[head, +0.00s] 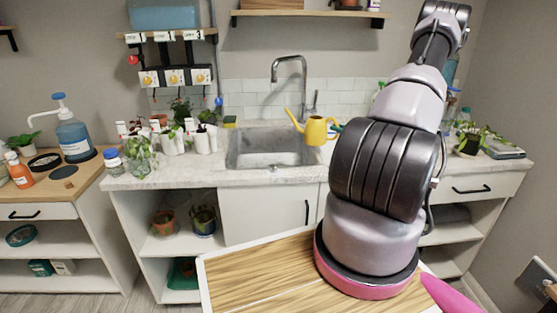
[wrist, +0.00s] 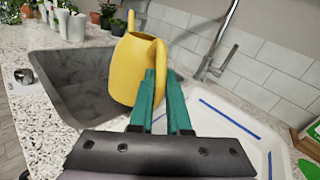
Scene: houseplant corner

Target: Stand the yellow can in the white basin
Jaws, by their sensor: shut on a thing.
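The yellow can (head: 316,131) is a small watering can with a spout and a loop handle. In the head view it is above the right end of the grey sink. It also fills the middle of the wrist view (wrist: 132,68). My gripper (wrist: 163,85) has its green fingers shut on the can's handle, on the side away from the spout. The can looks roughly upright. The white basin (wrist: 222,133), with blue strips on it, is right of the fingers in the wrist view.
The grey sink (head: 255,150) lies left of the white basin. A tall metal faucet (head: 303,80) stands behind, also near in the wrist view (wrist: 215,50). Potted plants (head: 203,135) stand left of the sink. A green and white object (wrist: 310,135) is at the far right.

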